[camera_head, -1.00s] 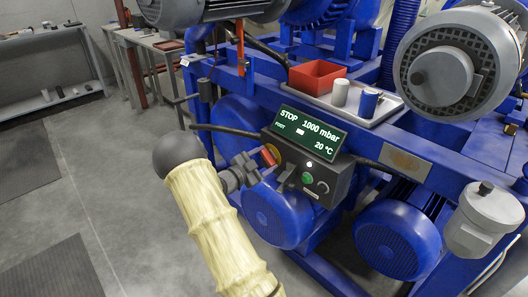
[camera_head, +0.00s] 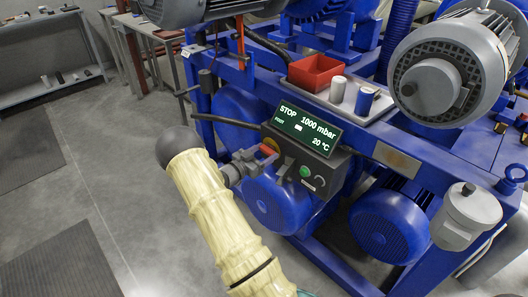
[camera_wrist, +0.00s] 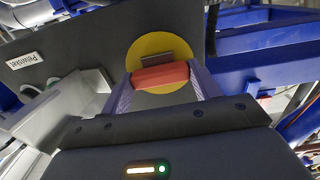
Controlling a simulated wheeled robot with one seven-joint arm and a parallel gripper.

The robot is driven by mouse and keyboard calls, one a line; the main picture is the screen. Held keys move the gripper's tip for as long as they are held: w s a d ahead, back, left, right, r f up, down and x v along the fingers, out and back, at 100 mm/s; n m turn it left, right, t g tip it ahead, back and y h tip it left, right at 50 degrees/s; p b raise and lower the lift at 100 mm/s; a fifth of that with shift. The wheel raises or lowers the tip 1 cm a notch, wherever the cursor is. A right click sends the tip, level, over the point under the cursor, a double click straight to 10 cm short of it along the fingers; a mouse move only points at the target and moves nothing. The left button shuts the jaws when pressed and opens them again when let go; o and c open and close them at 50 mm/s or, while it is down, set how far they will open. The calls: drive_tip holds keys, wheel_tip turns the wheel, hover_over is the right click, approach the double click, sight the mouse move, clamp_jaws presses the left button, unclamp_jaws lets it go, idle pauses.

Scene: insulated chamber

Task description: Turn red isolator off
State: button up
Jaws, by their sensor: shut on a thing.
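The red isolator handle (camera_wrist: 160,76) lies across a yellow round plate (camera_wrist: 148,48) on a dark grey box face. In the wrist view the handle spans level between the two fingers of my gripper (camera_wrist: 162,84), which is shut on it. In the head view the red handle (camera_head: 268,149) shows as a small patch at the left side of the control box (camera_head: 318,171), with my gripper (camera_head: 248,163) against it. The fingers hide part of the handle and plate there. The display (camera_head: 308,129) reads STOP, 1000 mbar, 20 °C.
A green button (camera_head: 305,171) and a black knob (camera_head: 319,181) sit on the box front. Above stands a tray (camera_head: 352,112) with a red bin (camera_head: 315,73) and two small cylinders. Blue frame beams and motors surround the box. Open floor (camera_head: 110,185) lies left.

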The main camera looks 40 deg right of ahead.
drive_tip(key=shift+f, duration=0.15)
drive_tip(key=o, duration=1)
drive_tip(key=a, duration=0.5)
drive_tip(key=s+a+p, duration=0.1)
drive_tip(key=a, duration=1.1)
drive_tip(key=shift+s+a, duration=0.2)
